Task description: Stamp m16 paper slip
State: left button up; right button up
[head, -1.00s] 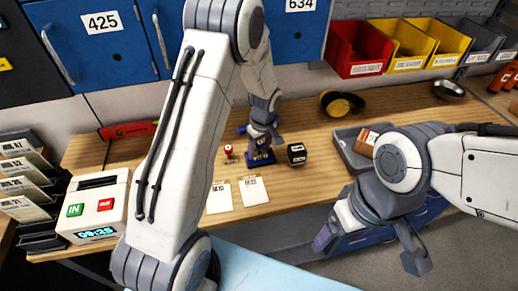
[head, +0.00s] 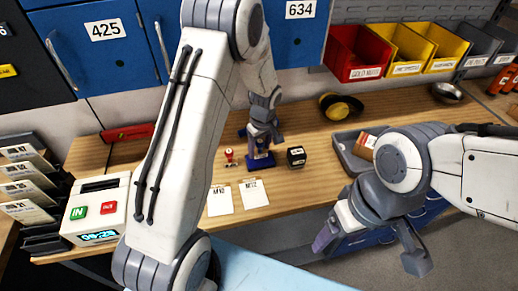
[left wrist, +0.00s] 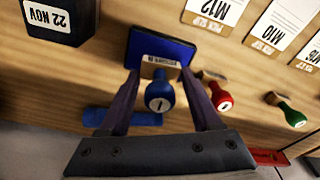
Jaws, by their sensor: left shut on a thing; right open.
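My left gripper (head: 262,143) points down at the bench and is shut on a blue stamp (head: 260,161). In the left wrist view its fingers (left wrist: 160,102) flank the stamp's round blue knob (left wrist: 160,95), above a blue base with a white label. I cannot tell whether the base touches the bench. Slips marked M10 (head: 220,201) and M12 (head: 253,193) lie in front of it. In the left wrist view a third slip (left wrist: 311,48) is cut off and its number is unclear; my arm hides that area in the head view. My right gripper (head: 372,245) is open and empty, off the bench's front.
A red stamp (head: 229,157) and a green stamp (left wrist: 290,111) stand beside the blue one. A black date block (head: 296,156) is to its right. A grey tray (head: 347,153), a white time clock (head: 97,208) and a card rack (head: 28,190) are farther out.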

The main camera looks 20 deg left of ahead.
aim_at(259, 141)
pick_arm(q)
jog(key=shift+r+p, duration=1.35)
jog(key=shift+r, duration=1)
jog(key=shift+f, duration=0.15)
